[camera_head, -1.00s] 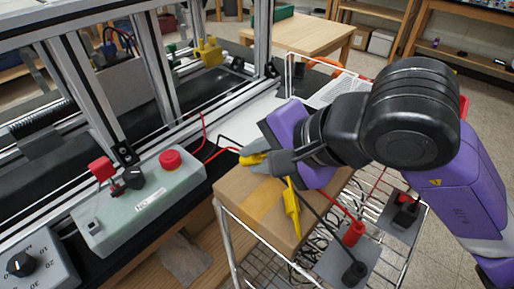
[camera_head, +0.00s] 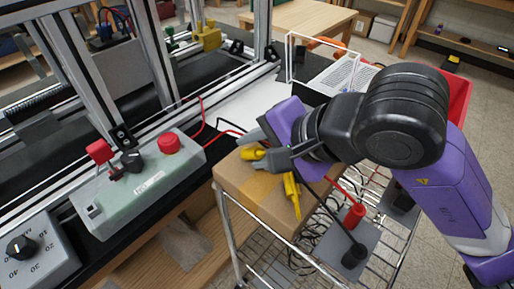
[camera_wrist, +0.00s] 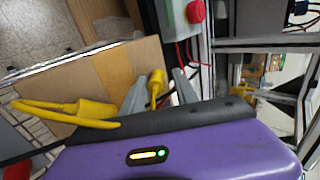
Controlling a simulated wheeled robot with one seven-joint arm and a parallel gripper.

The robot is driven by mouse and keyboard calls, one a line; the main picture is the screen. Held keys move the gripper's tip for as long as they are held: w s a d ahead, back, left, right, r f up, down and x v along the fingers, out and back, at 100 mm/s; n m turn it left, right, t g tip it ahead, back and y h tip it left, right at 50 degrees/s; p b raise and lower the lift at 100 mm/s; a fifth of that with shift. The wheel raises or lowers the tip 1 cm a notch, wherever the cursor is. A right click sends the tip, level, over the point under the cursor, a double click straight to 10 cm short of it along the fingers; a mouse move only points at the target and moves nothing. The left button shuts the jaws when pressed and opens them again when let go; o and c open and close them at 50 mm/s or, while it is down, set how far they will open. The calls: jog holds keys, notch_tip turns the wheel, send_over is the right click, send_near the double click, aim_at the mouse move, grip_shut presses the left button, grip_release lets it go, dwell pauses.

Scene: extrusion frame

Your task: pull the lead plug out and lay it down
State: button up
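My gripper (camera_head: 262,148) is over the cardboard box (camera_head: 240,182), its two fingers spread apart. A yellow lead plug (camera_head: 252,154) lies between the fingers at the box's far edge. In the wrist view the same plug (camera_wrist: 157,82) shows between the fingertips (camera_wrist: 157,86), with gaps at its sides. A second yellow plug (camera_head: 291,192) lies on the right part of the box. It also shows in the wrist view (camera_wrist: 95,109), with a yellow lead looping from it.
A control box with a red button (camera_head: 168,144) stands on the left bench, beside a dial box (camera_head: 30,255). A grey plate with red (camera_head: 355,214) and black (camera_head: 354,256) plugs is on the wire cart. A clear stand (camera_head: 310,62) is behind my arm.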

jog(key=shift+s+f, duration=0.1)
jog(key=shift+f, duration=0.05)
jog(key=shift+v, duration=3.95)
